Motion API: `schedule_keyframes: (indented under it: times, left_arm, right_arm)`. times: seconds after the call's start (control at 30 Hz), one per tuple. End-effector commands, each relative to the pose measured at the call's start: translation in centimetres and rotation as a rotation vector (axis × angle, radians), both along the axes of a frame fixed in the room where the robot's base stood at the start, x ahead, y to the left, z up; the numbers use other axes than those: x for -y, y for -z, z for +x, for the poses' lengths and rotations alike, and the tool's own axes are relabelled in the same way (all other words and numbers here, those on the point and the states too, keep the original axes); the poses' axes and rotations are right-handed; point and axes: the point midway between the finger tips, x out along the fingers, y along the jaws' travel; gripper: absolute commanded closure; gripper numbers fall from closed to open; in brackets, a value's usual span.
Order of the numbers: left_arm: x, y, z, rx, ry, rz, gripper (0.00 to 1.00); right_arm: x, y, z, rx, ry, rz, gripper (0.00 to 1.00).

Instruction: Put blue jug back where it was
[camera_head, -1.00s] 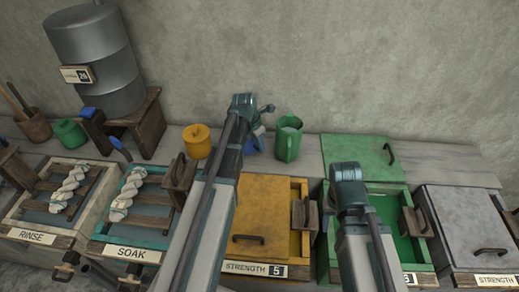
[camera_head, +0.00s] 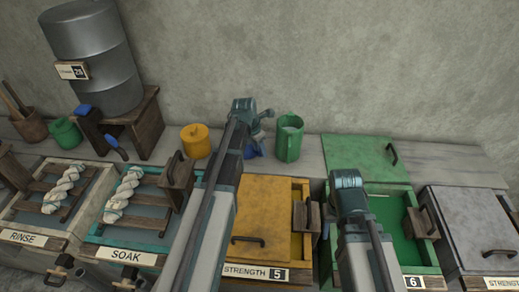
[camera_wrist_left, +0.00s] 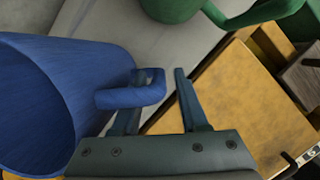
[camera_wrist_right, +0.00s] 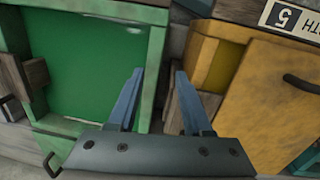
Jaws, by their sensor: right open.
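The blue jug (camera_head: 256,150) stands on the back ledge, mostly hidden behind my left arm in the head view. In the left wrist view the blue jug (camera_wrist_left: 50,100) fills the left side, its handle pointing toward my fingers. My left gripper (camera_wrist_left: 158,72) is open at the handle. The handle overlaps the left finger, and a gap shows between it and the right finger. Whether they touch I cannot tell.
A green jug (camera_head: 289,138) stands just right of the blue one, and a yellow pot (camera_head: 196,141) to the left. The yellow vat (camera_head: 268,205), green vat (camera_head: 372,158) and grey vat (camera_head: 468,225) stand in front. A metal drum (camera_head: 92,60) is at the back left.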

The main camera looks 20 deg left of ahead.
Motion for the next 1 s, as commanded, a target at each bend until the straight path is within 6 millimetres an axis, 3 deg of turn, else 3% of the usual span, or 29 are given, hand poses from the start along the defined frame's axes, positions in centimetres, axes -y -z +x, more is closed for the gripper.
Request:
schedule_keyframes:
  times: [0.53,1.0]
  left_arm:
    - [-0.1,-1.0,-0.1,0.0,0.0,0.0,0.52]
    - [-0.9,-7.4,-1.6,0.0,-0.001,0.0,0.52]
  right_arm:
    - [0.0,-1.0,0.0,0.0,0.0,0.0,0.5]
    - [0.0,-7.4,0.0,0.0,0.0,0.0,0.5]
